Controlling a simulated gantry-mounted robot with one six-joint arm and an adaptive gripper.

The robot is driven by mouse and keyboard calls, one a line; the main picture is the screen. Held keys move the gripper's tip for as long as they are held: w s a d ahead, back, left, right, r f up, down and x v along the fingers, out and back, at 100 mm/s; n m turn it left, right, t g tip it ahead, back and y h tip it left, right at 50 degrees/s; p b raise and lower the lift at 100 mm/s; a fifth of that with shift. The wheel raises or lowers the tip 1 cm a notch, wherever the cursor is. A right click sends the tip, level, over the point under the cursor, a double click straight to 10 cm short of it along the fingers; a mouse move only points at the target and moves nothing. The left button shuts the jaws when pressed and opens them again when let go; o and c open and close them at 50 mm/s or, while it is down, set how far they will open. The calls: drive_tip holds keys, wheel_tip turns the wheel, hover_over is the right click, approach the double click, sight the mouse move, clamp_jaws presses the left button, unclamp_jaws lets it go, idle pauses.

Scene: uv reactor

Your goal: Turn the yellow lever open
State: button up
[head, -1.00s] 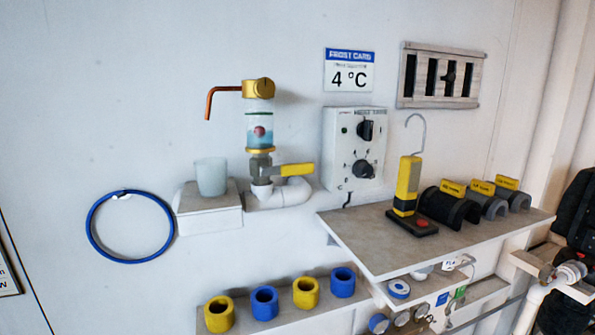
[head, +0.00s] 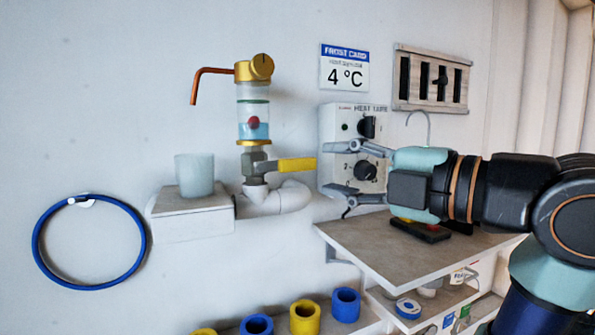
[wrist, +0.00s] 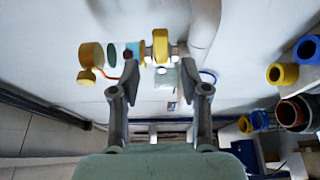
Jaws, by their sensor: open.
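The yellow lever (head: 297,165) sits on a metal valve (head: 255,168) under the clear cylinder (head: 253,120) on the wall. Its handle points right, roughly level. In the wrist view the yellow lever (wrist: 160,46) shows ahead of my fingers, near the top centre. My gripper (head: 337,178) is open and empty, just right of the lever's tip and apart from it in the head view. In the wrist view my gripper (wrist: 160,90) has its two fingers spread wide.
A control box with knobs (head: 340,125) is on the wall behind my gripper. A cup (head: 195,173) stands on a ledge left of the valve. A white pipe (head: 288,200) curves below the lever. A shelf (head: 375,250) lies under my arm.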

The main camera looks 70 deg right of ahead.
sight(303, 165)
drive_tip(key=p+x, duration=0.2)
drive_tip(key=x, duration=0.5)
drive_tip(key=shift+w+d, duration=0.1)
drive_tip(key=shift+w, duration=0.25)
drive_tip(key=shift+c, duration=0.4)
clamp_jaws()
